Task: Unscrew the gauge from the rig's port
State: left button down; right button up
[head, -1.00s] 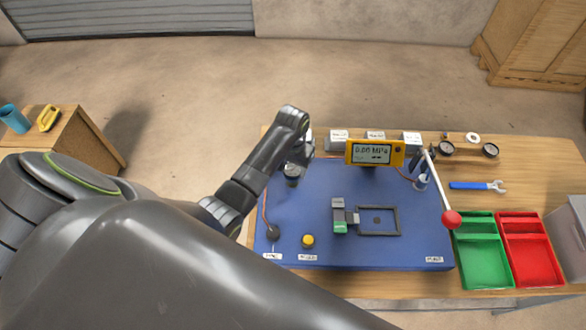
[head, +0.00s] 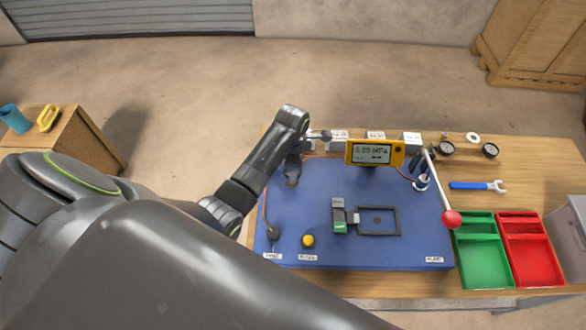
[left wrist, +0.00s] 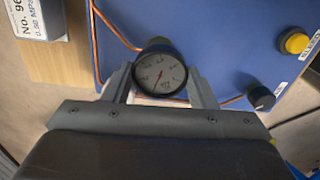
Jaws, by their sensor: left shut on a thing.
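The gauge (left wrist: 160,73) is a round dial with a white face, dark rim and red needle. In the left wrist view it sits between the two fingers of my left gripper (left wrist: 160,88), which is shut on it. In the head view my left gripper (head: 292,178) is over the back left of the blue rig (head: 340,180). There the gauge is mostly hidden by my gripper. The port is hidden under the gauge and gripper, so I cannot tell how far the thread is engaged. My right gripper is not in view.
A yellow digital display (head: 375,153) stands at the rig's back. A lever with a red ball (head: 452,219) rises at its right. Green (head: 483,262) and red (head: 531,262) trays, a blue wrench (head: 477,186) and two loose gauges (head: 490,150) lie to the right.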

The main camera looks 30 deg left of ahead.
pick_arm(q)
jog(key=shift+n, duration=0.6)
jog(key=c, duration=0.5)
grip_release()
